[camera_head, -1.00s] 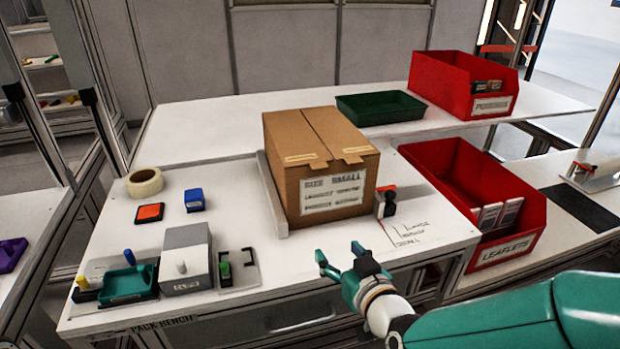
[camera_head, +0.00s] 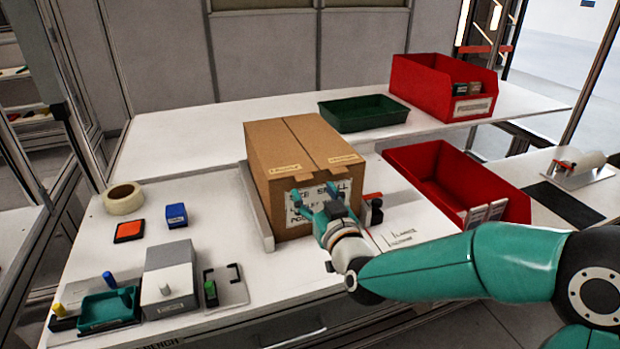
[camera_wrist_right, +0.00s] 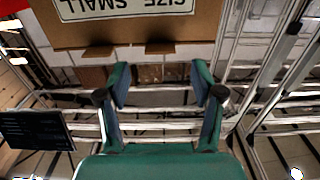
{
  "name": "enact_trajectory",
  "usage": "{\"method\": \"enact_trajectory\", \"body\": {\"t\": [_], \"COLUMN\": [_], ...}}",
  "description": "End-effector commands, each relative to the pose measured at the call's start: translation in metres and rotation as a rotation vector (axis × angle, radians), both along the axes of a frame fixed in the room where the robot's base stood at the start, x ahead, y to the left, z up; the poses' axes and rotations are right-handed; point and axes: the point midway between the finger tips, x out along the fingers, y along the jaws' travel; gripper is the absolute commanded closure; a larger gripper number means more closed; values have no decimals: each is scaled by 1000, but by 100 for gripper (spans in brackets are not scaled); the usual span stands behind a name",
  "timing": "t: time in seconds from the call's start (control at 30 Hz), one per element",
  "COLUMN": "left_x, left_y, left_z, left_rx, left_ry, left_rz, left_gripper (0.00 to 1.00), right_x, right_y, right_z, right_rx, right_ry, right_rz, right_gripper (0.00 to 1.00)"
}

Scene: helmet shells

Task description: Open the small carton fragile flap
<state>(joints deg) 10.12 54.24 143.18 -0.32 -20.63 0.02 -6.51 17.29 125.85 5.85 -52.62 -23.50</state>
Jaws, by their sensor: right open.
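The small carton (camera_head: 270,148) stands shut on the bench, its two top flaps meeting at a middle seam. Pale labels (camera_head: 285,168) lie near the front edge of the flaps; their print is too small to read surely. My right gripper (camera_head: 316,196) is open and empty before the carton's front face, hiding part of the size label. In the right wrist view, the open fingers (camera_wrist_right: 160,88) point towards the carton's edge. The carton (camera_wrist_right: 205,28) shows at the top with its label upside down, and two small tabs (camera_wrist_right: 98,51) stick out from its edge. My left gripper is out of view.
A low rail (camera_head: 256,215) runs along the carton's left side. A black and red item (camera_head: 375,210) stands close to its right. The red leaflet bin (camera_head: 445,175) is further right. Tape (camera_head: 123,198) and small stations (camera_head: 168,275) occupy the left bench.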

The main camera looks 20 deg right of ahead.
Motion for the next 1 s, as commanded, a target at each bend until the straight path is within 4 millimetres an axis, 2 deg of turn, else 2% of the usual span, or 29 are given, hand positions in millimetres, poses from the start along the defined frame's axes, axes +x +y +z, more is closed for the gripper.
{"method": "enact_trajectory", "body": {"t": [0.1,0.3,0.67,0.77,1.0], "left_x": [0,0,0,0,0], "left_y": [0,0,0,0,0], "left_z": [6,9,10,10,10], "left_rx": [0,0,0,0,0], "left_ry": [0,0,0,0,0], "left_rz": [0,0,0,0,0], "left_gripper": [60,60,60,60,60], "right_x": [22,43,49,48,48], "right_y": [1,2,3,3,3], "right_z": [1,0,0,0,0], "right_rx": [0,1,0,0,0], "right_ry": [1,1,0,0,0], "right_rz": [1,1,2,2,2], "right_gripper": [33,33,33,47,87]}}
